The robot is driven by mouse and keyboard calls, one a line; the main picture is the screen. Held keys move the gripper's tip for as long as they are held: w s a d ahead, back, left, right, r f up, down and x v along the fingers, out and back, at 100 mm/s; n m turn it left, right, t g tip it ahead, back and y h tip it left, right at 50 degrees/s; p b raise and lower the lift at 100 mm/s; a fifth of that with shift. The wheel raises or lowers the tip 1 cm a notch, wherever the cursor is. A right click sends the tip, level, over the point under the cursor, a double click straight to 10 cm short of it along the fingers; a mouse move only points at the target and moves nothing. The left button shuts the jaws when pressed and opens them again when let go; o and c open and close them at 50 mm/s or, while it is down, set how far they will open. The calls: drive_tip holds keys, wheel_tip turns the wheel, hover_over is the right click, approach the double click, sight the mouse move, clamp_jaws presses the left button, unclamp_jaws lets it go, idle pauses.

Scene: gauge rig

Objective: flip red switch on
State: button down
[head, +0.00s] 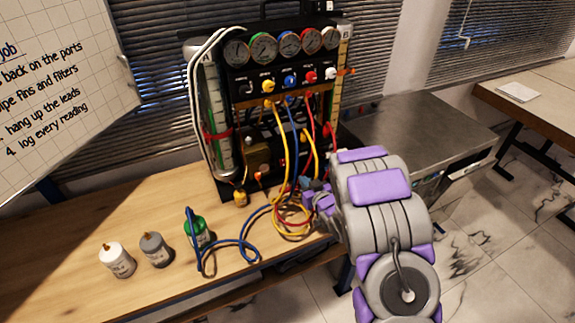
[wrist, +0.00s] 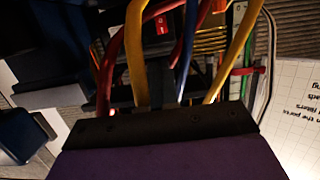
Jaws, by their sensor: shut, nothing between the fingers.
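The red switch (wrist: 161,24) shows in the wrist view as a small red rocker with a white mark, set in a dark panel at the top centre. Yellow, red and blue hoses hang around it and partly cover the panel. I cannot make the switch out surely in the head view. My gripper (wrist: 158,85) is shut and empty, below the switch in the wrist view and apart from it in the picture. In the head view my gripper (head: 313,198) is low at the front right of the gauge rig (head: 270,95), among the hoses; its fingertips are hard to see.
A yellow hose (head: 279,130) and other hoses hang down the rig and coil on the wooden bench (head: 120,215). A white bottle (head: 116,259), a grey bottle (head: 155,250) and a green bottle (head: 198,233) stand front left. A metal cabinet (head: 415,125) stands right of the rig.

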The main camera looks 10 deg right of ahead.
drive_tip(key=shift+a, duration=0.25)
drive_tip(key=b, duration=0.3)
approach(283, 160)
drive_tip(key=x, duration=0.6)
drive_tip(key=shift+w+f, duration=0.1)
drive_tip(key=shift+w, duration=0.4)
